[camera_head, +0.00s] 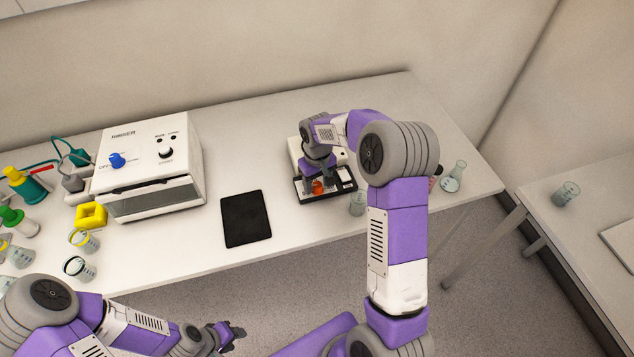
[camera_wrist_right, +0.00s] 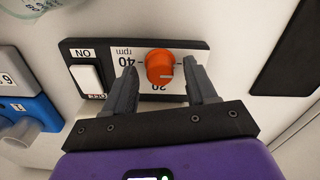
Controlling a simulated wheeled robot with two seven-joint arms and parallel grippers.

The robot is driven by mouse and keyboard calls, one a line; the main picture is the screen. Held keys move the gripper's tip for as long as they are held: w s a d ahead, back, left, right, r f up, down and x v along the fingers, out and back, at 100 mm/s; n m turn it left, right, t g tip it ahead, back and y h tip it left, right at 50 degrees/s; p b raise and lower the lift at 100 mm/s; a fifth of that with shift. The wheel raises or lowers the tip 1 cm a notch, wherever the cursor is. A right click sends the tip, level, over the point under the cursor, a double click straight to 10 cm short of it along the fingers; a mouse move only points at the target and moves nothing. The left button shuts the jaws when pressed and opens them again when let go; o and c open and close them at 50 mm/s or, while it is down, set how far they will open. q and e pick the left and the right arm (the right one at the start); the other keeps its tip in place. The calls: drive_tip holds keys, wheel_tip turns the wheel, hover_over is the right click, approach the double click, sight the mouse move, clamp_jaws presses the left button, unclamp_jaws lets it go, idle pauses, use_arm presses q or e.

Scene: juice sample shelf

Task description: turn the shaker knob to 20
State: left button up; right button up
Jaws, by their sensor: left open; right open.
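The shaker (camera_head: 325,196) stands on the table right of centre, partly hidden by my right arm. Its orange knob (camera_head: 317,187) shows below my right gripper (camera_head: 318,177). In the right wrist view the orange knob (camera_wrist_right: 160,67) sits on a panel with "rpm", "40" and "20" printed round it; its light pointer mark faces the gripper side, near the "20". My right gripper (camera_wrist_right: 165,85) is open, with one finger on each side of the knob; contact cannot be told. My left gripper (camera_head: 232,332) is open, low in front of the table.
A white switch marked "ON" (camera_wrist_right: 87,78) is beside the knob. A black pad (camera_head: 246,218) lies left of the shaker, and a white device with a blue knob (camera_head: 150,165) stands further left. Glass flasks (camera_head: 453,177) stand near the table's right end.

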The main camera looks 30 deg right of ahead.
drive_tip(key=shift+s+f, duration=0.1)
drive_tip(key=c, duration=1.1)
drive_tip(key=shift+o, duration=0.2)
